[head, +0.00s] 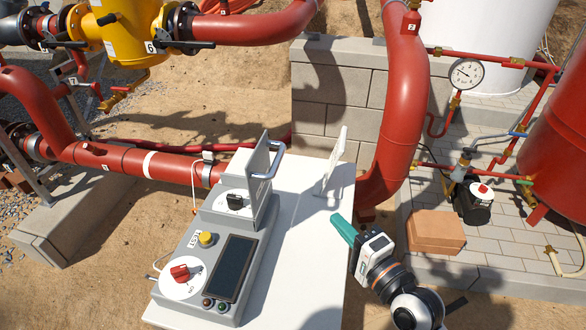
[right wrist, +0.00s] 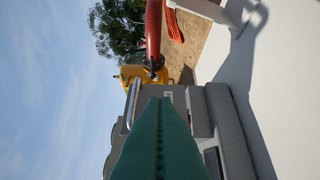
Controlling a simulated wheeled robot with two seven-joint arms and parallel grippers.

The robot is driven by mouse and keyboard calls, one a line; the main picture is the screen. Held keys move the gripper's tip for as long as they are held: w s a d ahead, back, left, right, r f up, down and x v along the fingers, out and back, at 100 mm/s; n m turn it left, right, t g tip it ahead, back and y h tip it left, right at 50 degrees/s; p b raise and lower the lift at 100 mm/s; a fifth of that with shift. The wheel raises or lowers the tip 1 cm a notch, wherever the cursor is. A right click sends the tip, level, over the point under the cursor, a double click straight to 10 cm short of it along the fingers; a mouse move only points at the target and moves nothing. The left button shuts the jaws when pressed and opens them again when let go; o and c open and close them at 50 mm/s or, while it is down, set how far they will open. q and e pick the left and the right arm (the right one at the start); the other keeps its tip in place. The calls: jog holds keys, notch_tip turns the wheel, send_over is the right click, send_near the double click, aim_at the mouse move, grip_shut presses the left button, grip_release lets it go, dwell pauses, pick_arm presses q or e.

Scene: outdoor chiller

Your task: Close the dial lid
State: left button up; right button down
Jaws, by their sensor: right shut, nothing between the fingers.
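The grey control box (head: 213,247) stands on a white table (head: 297,283). Its dial lid (head: 256,181) is open, standing upright at the right side of the black dial (head: 235,201), with a metal handle (head: 272,164) on its outer face. My right gripper (head: 338,221) is shut and empty, with teal fingers together, to the right of the lid and apart from it. In the right wrist view the shut fingers (right wrist: 160,104) point toward the lid (right wrist: 174,95) and its handle (right wrist: 130,104), covering part of the box. My left gripper is not in view.
A white upright plate (head: 332,167) stands on the table behind my right gripper. A red pipe (head: 402,105) rises beyond the table's right edge. The box also carries a red knob (head: 180,272), a yellow button (head: 206,239) and a dark screen (head: 232,267). The table's front right is clear.

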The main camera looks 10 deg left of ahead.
aim_at(270, 175)
jog(key=w+a+r+m+t+y+p, duration=0.1)
jog(key=w+a+r+m+p, duration=0.1)
jog(key=w+a, duration=0.6)
jog(key=shift+w+a+r+p, duration=0.3)
jog(key=shift+a+r+p, duration=0.15)
jog(key=shift+a+r, duration=1.05)
jog(key=shift+a+f, duration=0.25)
